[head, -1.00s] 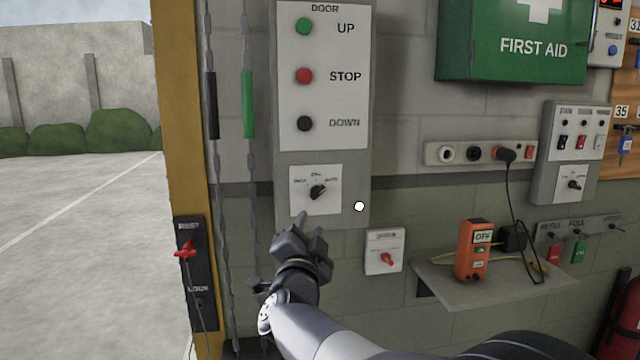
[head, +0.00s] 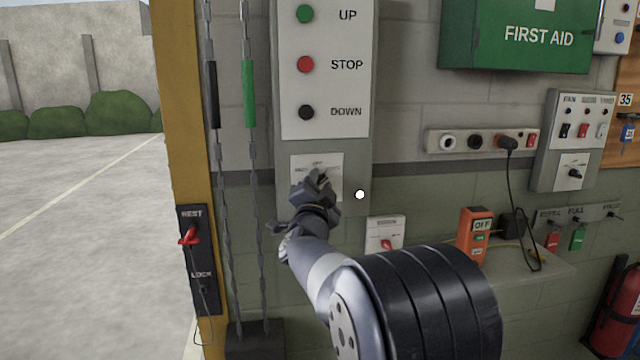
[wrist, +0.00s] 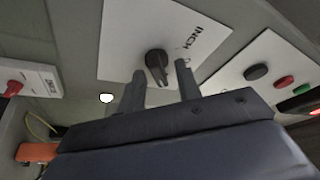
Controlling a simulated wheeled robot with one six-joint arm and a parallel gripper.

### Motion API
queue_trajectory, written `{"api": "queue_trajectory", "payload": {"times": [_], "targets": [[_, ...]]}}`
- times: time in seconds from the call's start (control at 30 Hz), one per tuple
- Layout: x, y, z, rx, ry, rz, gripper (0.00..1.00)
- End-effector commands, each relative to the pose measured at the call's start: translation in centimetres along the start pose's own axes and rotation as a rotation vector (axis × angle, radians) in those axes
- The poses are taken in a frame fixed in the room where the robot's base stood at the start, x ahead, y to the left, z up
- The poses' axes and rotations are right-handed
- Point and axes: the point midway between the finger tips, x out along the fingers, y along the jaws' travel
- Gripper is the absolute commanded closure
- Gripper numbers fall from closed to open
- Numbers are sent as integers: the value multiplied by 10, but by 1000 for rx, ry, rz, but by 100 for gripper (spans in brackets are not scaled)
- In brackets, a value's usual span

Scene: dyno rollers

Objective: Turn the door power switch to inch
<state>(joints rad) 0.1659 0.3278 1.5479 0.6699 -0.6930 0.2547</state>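The door power switch is a black knob (wrist: 157,63) on a white plate (head: 335,165) at the bottom of the grey door panel. In the wrist view an INCH label (wrist: 205,38) shows on the plate near the knob. My gripper (head: 316,183) is in front of the plate in the head view and hides the knob there. In the wrist view my gripper (wrist: 161,82) is open, with one finger on each side of the knob's handle. I see gaps beside the handle; whether the fingertips reach past its face I cannot tell.
Above the plate are the green UP (head: 305,14), red STOP (head: 305,64) and black DOWN (head: 306,112) buttons. A small box with a red switch (head: 387,245) sits at lower right. Chains (head: 254,200) hang close on the left. A shelf (head: 540,262) stands further right.

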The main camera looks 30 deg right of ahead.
Motion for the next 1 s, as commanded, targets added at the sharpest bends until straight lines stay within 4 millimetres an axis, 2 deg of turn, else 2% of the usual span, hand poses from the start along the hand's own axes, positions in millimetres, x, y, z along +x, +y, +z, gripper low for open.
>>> {"api": "queue_trajectory", "payload": {"times": [0.17,0.53,0.77,1.0], "targets": [[0,0,0,0,0,0,68],[0,0,0,-1,-1,0,98],[-1,1,1,-17,-1,-6,99],[-2,5,3,-110,-1,-45,99]]}}
